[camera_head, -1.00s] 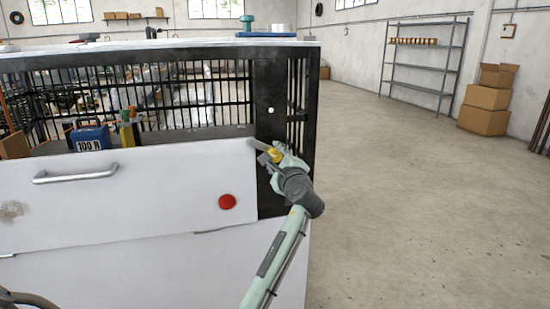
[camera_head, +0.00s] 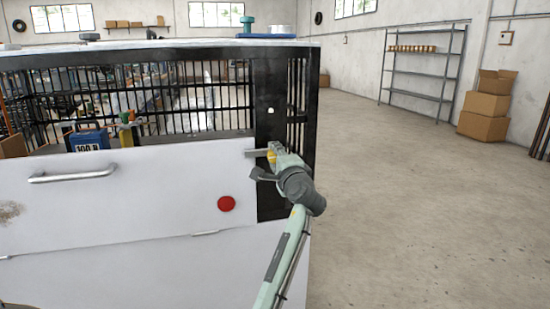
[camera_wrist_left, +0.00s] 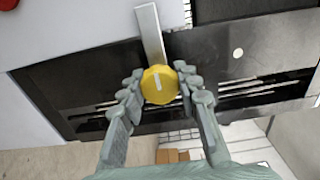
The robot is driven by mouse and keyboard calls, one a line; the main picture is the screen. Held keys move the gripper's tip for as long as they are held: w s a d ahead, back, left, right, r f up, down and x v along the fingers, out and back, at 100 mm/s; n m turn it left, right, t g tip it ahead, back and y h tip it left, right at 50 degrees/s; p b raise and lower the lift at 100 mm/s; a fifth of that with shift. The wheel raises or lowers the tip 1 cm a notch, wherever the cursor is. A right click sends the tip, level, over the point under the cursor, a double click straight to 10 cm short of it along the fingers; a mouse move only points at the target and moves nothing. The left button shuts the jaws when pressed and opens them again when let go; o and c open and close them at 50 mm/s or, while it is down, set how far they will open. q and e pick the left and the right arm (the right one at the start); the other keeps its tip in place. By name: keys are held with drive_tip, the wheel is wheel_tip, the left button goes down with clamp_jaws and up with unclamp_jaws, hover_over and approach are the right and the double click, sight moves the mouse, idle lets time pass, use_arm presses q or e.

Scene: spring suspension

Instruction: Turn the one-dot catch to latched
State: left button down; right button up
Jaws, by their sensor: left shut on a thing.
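The one-dot catch has a yellow knob (camera_head: 272,157) and a flat metal bar (camera_head: 257,153). It sits on the black post (camera_head: 270,200), below a single white dot (camera_head: 270,110). The bar lies about level and points left over the upper right corner of the white panel (camera_head: 150,180). My left gripper (camera_head: 271,164) is at the catch. In the left wrist view its fingers (camera_wrist_left: 160,88) stand on both sides of the yellow knob (camera_wrist_left: 159,85) and are shut on it. There the bar (camera_wrist_left: 150,35) runs up from the knob. My right gripper is not in view.
The panel bears a handle (camera_head: 73,175) and a red disc (camera_head: 226,204). Black bars (camera_head: 200,95) rise behind it, with a blue block (camera_head: 88,140) inside. Open floor (camera_head: 420,210) lies to the right, before a shelf rack (camera_head: 420,70) and cardboard boxes (camera_head: 484,126).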

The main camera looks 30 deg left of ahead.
use_arm(q)
drive_tip(key=shift+f, duration=0.15)
drive_tip(key=c, duration=1.1)
unclamp_jaws()
drive_tip(key=shift+o, duration=0.2)
drive_tip(key=v, duration=0.7)
drive_tip(key=shift+s+d, duration=0.2)
